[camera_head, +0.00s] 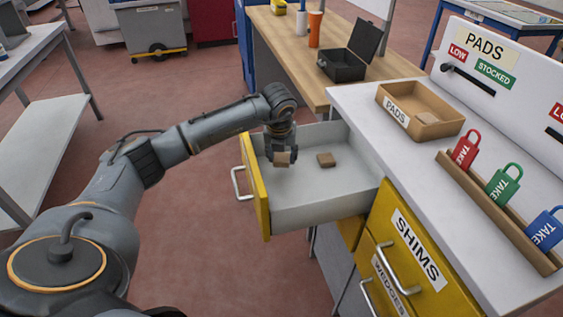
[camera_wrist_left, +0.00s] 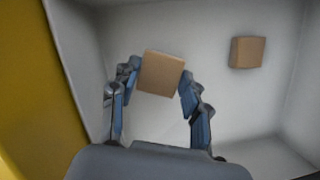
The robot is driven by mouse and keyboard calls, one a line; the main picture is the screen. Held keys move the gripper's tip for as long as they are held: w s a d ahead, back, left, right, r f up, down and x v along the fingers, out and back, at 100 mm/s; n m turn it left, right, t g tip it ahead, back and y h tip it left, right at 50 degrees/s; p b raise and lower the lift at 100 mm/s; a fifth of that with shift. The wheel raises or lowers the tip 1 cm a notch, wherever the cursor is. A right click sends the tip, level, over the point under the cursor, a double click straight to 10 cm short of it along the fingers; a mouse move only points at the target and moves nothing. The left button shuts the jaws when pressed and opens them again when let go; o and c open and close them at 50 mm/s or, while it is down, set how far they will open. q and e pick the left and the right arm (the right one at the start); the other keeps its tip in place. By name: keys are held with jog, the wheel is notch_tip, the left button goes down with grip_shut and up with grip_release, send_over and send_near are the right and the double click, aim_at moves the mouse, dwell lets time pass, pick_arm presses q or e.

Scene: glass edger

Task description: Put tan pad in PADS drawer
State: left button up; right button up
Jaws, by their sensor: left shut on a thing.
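The open yellow-fronted drawer (camera_head: 300,212) is pulled out under the white counter. My left gripper (camera_head: 280,156) points down inside the drawer's outline, near its front. It is shut on a tan pad (camera_head: 282,160), which also shows between the fingers in the left wrist view (camera_wrist_left: 161,72). I cannot tell whether the held pad touches the drawer floor. A second tan pad (camera_head: 326,160) lies on the drawer floor to the right, apart from the gripper; it shows at upper right in the left wrist view (camera_wrist_left: 247,52). My right gripper is not in view.
A cardboard tray labelled PADS (camera_head: 392,112) with a tan pad inside sits on the counter. SHIMS (camera_head: 416,248) and WEDGES drawers are closed. A rack (camera_head: 490,205) holds red, green and blue TAKE tags. An open black box (camera_head: 342,68) stands on the wooden bench.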

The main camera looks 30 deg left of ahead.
aim_at(281, 158)
pick_arm(q)
jog(key=shift+w+a+f, duration=0.2)
jog(key=shift+w+f, duration=0.05)
jog(key=shift+f, duration=0.2)
notch_tip(281, 158, down, 3)
jog(key=shift+f, duration=0.1)
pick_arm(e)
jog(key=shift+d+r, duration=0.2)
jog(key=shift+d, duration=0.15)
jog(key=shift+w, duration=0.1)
pick_arm(q)
jog(key=shift+f, duration=0.15)
jog(key=o, duration=0.7)
jog(key=shift+o, duration=0.2)
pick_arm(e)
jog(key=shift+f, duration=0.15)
